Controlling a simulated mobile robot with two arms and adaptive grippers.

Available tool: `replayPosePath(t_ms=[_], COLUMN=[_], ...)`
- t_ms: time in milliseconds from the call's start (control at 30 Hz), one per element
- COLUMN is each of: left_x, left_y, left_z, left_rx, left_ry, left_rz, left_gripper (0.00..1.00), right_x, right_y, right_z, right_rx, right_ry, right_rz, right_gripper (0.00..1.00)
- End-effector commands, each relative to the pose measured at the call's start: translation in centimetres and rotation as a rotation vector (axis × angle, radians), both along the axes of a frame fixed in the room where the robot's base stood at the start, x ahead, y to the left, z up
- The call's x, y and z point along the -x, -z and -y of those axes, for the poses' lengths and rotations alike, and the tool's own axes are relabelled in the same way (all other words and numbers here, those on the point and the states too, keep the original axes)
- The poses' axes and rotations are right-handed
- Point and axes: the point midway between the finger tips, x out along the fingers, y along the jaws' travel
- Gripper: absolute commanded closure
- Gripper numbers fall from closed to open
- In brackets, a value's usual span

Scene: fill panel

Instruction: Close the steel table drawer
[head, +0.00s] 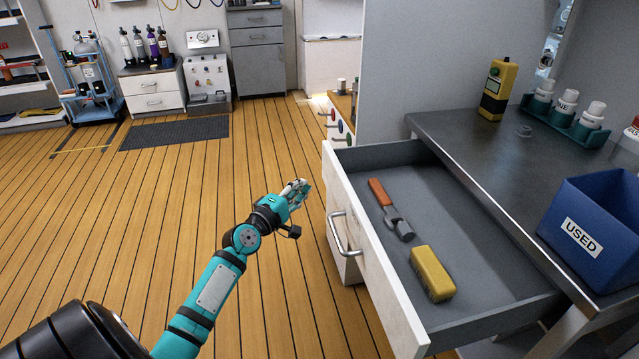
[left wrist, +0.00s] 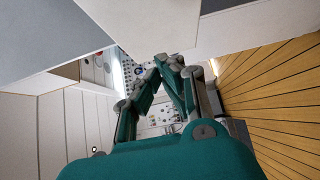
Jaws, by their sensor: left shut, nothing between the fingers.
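The steel table (head: 460,125) stands at the right in the head view. Its drawer (head: 458,235) is pulled well out, with a white front (head: 368,250) and a metal bar handle (head: 345,236). A wooden-handled tool (head: 390,208) and a yellow brush (head: 432,273) lie inside it. My left gripper (head: 300,189) is shut and empty, to the left of the drawer front and apart from it. In the left wrist view its fingers (left wrist: 170,80) show close together, with a pale panel above them. My right gripper is not in view.
On the tabletop are a blue bin marked USED (head: 595,230), a yellow device (head: 497,90) and a green rack of white bottles (head: 565,120). The wooden floor (head: 140,200) to the left is clear. A blue cart (head: 92,85) and cabinets stand at the back.

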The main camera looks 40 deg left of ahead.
Motion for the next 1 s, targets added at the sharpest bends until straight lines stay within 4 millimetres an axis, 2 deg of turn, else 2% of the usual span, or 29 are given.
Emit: replayPosePath(t_ms=[100, 200, 300, 867, 1000], left_x=[-2.3, -3.3, -4.1, -4.8, -5.7], left_y=[-0.1, -0.1, 0.0, 0.1, 0.2], left_z=[0.2, 1.4, 2.0, 2.5, 2.7], left_rx=[0.004, 0.003, 0.002, -0.001, 0.001], left_ry=[0.001, 0.001, 0.000, 0.000, 0.001], left_rz=[0.001, 0.000, -0.002, -0.002, -0.001], left_gripper=[1.00, 1.00, 1.00, 1.00, 1.00], right_x=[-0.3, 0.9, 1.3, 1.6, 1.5], right_y=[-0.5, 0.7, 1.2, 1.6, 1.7], right_z=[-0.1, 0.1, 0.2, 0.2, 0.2], right_rx=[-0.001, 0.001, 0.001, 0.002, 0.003], right_ry=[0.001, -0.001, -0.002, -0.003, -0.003], right_rz=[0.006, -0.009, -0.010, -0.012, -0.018], right_gripper=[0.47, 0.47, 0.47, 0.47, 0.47])
